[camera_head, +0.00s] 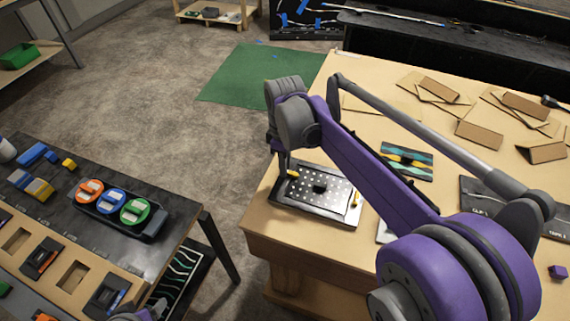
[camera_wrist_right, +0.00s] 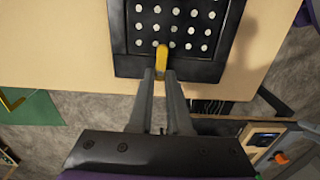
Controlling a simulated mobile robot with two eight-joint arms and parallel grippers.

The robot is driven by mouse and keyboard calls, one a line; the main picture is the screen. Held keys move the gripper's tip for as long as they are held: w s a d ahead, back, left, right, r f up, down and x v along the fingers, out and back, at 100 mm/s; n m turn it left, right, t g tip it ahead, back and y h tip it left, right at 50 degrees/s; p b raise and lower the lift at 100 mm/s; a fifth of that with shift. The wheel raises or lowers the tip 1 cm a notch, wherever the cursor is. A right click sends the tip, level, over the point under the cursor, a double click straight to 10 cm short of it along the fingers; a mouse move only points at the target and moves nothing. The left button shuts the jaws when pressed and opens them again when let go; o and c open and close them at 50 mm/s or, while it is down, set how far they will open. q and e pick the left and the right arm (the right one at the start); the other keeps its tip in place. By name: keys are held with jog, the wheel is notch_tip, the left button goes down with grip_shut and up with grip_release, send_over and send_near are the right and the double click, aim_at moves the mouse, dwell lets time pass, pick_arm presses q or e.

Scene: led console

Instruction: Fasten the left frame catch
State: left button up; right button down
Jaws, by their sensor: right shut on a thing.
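The console frame (camera_head: 335,213) is a dark panel with rows of white dots, lying flat near the left corner of the wooden table. A yellow left catch (camera_head: 293,174) is at its left edge and a yellow right catch (camera_head: 356,199) at its right. My right gripper (camera_head: 286,168) is at the left edge, mostly hidden by its own wrist in the head view. In the right wrist view the gripper (camera_wrist_right: 161,75) is shut on the yellow left catch (camera_wrist_right: 161,57) at the panel's edge (camera_wrist_right: 205,65).
The wooden table (camera_head: 340,135) has cardboard pieces (camera_head: 480,134) and a teal-striped panel (camera_head: 405,161) to the right. A dark bench (camera_head: 100,250) at left holds a tray with orange, blue and green round pieces (camera_head: 112,203). Open floor (camera_head: 215,150) lies between them.

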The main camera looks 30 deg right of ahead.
jog(key=shift+n, duration=0.3)
jog(key=c, duration=0.9)
grip_release()
jog(key=shift+o, duration=0.2)
jog(key=shift+r, duration=0.15)
notch_tip(320, 180, up, 11)
jog(key=shift+f+p, duration=0.2)
jog(key=shift+p, duration=0.15)
